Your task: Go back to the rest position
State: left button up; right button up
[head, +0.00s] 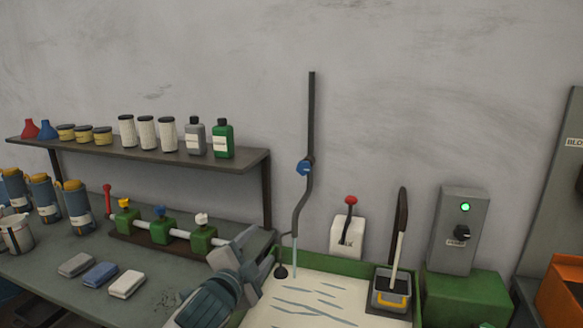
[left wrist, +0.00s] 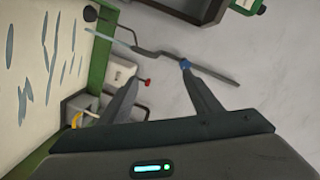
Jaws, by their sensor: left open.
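My left gripper (head: 262,248) reaches in from the bottom of the head view, in front of the right end of the bench and beside the green-rimmed tray. Its two fingers are apart with nothing between them. In the left wrist view the same open fingers (left wrist: 160,80) point towards the wall, with the dark pipe and its blue knob (left wrist: 186,65) beyond the fingertips. The dark pipe (head: 311,120) stands against the wall, and its blue knob (head: 305,168) is apart from the gripper in the head view. My right gripper does not show.
The green-rimmed tray (head: 335,262) has blue streaks on its pale floor; a thin pale-blue stream (head: 295,258) hangs below the pipe. A green manifold (head: 160,231) lies on the bench. A shelf (head: 150,155) holds bottles. A grey box (head: 461,230) shows a green light.

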pick_arm(q)
jog(key=s+a+f+n+g+y, duration=0.1)
jog(key=s+a+f+n+g, duration=0.25)
jog(key=s+f, duration=0.8)
jog(key=s+a+f+n+g+y, duration=0.25)
jog(key=s+a+f+n, duration=0.2)
jog(key=s+f, duration=0.7)
jog(key=s+a+f+n+g, duration=0.3)
jog(key=s+f, duration=0.4)
jog(key=s, duration=0.5)
jog(key=s+a+f+n+g, duration=0.2)
jog(key=s+a+f+g, duration=0.3)
jog(key=s, duration=0.6)
notch_tip(320, 180, down, 28)
jog(key=s+d, duration=0.1)
jog(key=d, duration=0.1)
jog(key=s+a+f, duration=0.2)
jog(key=s+f, duration=0.7)
jog(key=s+a+f+g+y, duration=0.1)
jog(key=s+f, duration=0.8)
jog(key=shift+s+a+f, duration=0.2)
jog(key=shift+a+f, duration=0.05)
jog(key=shift+a, duration=0.1)
